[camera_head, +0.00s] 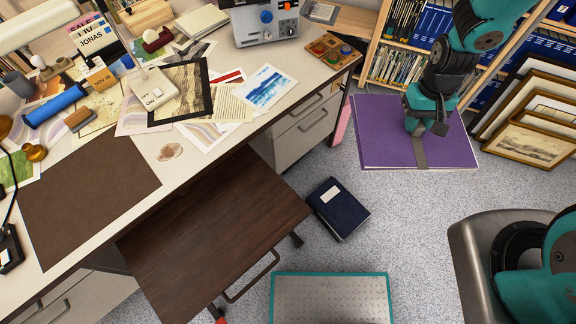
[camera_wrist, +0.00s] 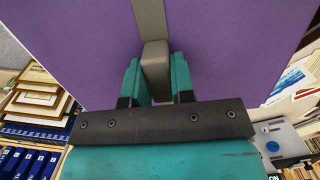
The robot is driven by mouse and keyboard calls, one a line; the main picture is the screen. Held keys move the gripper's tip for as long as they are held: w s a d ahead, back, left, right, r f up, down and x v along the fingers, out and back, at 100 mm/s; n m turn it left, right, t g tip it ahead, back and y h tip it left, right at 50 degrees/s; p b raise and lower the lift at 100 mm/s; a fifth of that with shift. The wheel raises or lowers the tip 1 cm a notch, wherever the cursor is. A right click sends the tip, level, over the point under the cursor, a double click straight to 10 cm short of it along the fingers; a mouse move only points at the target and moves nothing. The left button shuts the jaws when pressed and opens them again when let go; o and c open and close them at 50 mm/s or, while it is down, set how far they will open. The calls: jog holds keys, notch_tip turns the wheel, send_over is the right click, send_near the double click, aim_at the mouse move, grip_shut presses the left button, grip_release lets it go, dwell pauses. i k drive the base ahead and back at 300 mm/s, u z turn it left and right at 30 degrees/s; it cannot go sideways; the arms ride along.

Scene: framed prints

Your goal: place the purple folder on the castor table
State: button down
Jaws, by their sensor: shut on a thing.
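The purple folder (camera_head: 383,135) is a large flat purple sheet with a grey strap. It is level in front of the bookshelf, right of the desk; its height above the floor is hard to tell. My gripper (camera_head: 428,125) is above it. In the wrist view my gripper (camera_wrist: 156,82) has its two teal fingers shut on a grey block on the strap, with the purple folder (camera_wrist: 225,50) spread beyond. The castor table (camera_head: 215,235) is a bare dark brown wooden top with a metal handle, beside the desk's front edge, left of the folder and apart from it.
The cluttered desk (camera_head: 200,150) stands at the left, its drawers (camera_head: 305,125) facing the folder. A dark blue book (camera_head: 338,208) lies on the floor between table and folder. Framed prints (camera_head: 530,140) lean at the right. The bookshelf (camera_head: 395,70) is behind. Speckled floor is open around the book.

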aim_at(214, 228)
jog(key=u, duration=0.45)
jog(key=k, duration=1)
jog(key=u, duration=0.7)
jog(key=i, duration=0.8)
jog(key=u, duration=0.6)
